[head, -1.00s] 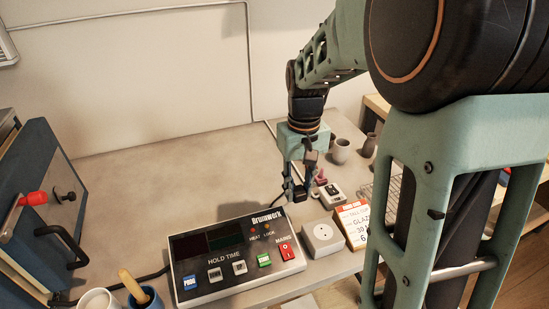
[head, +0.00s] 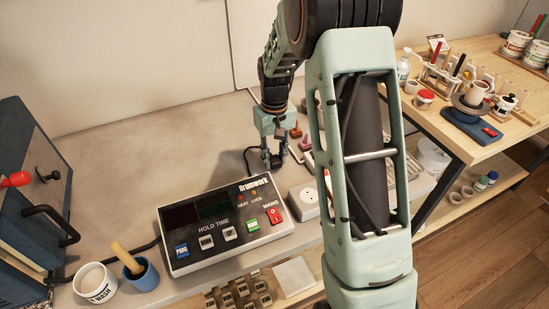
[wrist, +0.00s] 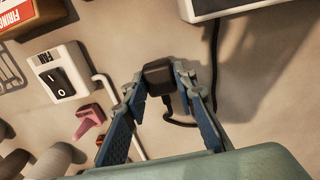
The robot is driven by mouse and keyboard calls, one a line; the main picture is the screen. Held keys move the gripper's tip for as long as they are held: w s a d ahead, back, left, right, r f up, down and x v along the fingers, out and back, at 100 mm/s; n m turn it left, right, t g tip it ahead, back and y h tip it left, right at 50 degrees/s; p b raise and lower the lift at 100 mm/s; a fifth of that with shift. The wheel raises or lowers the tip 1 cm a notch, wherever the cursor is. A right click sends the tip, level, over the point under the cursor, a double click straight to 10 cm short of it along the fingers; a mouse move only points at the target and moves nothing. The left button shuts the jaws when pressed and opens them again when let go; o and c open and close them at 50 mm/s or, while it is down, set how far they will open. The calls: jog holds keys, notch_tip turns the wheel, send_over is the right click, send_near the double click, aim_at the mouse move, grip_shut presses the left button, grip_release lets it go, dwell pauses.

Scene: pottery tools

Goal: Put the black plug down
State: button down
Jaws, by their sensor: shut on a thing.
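The black plug (wrist: 158,76) is a small dark block with a black cord trailing from it in the wrist view. My gripper (wrist: 158,80) is shut on it, one blue-padded finger on each side. In the head view my gripper (head: 273,161) points down over the grey worktop (head: 120,180), just behind the right end of the Brumwerk control box (head: 228,222). The plug is hard to make out there between the fingers. I cannot tell whether it touches the worktop.
In the wrist view, a white FAN switch (wrist: 62,75) and a pink piece (wrist: 89,121) lie left of the gripper. Bare worktop lies around the plug's cord.

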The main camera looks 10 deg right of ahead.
aim_at(275, 159)
jog(key=shift+f, duration=0.3)
jog(key=shift+f, duration=0.1)
jog(key=shift+f+b, duration=0.45)
jog(key=shift+f, duration=0.05)
jog(key=c, duration=1.6)
grip_release()
notch_tip(275, 159, up, 13)
jog(key=shift+r+p, duration=0.1)
jog(key=shift+p, duration=0.4)
